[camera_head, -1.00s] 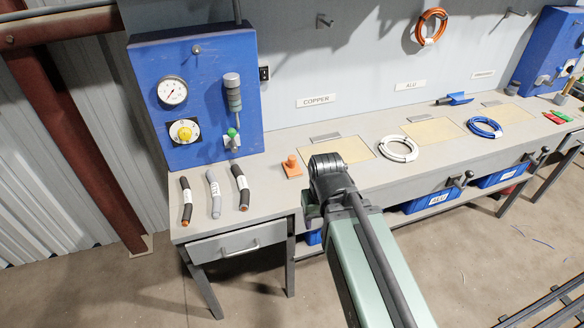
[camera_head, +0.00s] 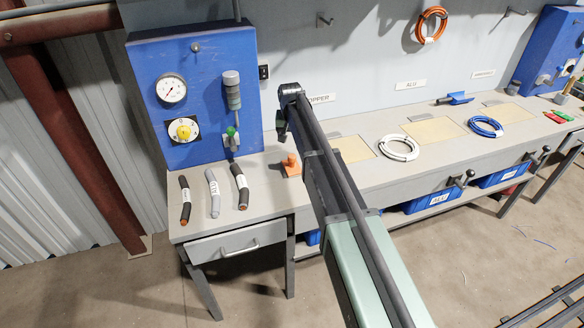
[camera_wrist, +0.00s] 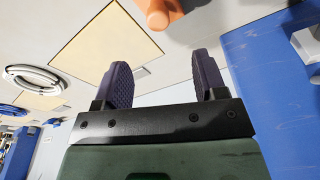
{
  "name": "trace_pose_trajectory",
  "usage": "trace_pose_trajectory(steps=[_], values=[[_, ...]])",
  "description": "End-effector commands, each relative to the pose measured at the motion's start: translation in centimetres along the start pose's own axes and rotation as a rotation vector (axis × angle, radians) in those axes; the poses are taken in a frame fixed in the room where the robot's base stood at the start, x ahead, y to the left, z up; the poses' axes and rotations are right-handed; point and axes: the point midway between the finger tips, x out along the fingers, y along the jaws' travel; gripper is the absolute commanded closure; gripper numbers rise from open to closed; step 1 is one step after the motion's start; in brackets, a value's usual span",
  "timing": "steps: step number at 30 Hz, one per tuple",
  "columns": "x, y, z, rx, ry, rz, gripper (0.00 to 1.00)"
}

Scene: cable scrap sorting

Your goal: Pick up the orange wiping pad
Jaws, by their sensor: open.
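The orange wiping pad (camera_head: 291,168) lies on the workbench between the blue gauge panel and my arm. It has a flat base with an upright round knob. In the wrist view, part of the orange pad (camera_wrist: 160,14) shows at the top edge, beyond the fingertips, cut off by the frame. My gripper (camera_head: 281,136) hangs above the bench, above and slightly left of the pad in the head view, partly hidden by my wrist. In the wrist view, my gripper (camera_wrist: 160,65) has its two dark ridged fingers apart with nothing between them.
The blue gauge panel (camera_head: 198,105) stands upright close left of my gripper. Three cable pieces (camera_head: 213,193) lie on the bench at the left. A yellow square (camera_head: 354,149), a white cable coil (camera_head: 398,147) and a blue coil (camera_head: 485,127) are to the right.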

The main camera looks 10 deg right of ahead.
Motion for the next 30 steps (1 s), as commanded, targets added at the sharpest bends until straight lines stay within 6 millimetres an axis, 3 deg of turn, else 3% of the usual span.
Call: trace_pose_trajectory(steps=[7,14,21,30], values=[[5.3,0.0,0.2,-0.001,-0.001,0.000,0.35],[5.9,0.1,0.2,-0.002,-0.001,0.000,0.35],[10.6,0.3,0.4,-0.002,-0.001,0.000,0.35],[10.6,0.3,0.2,-0.002,-0.001,0.000,0.38]])
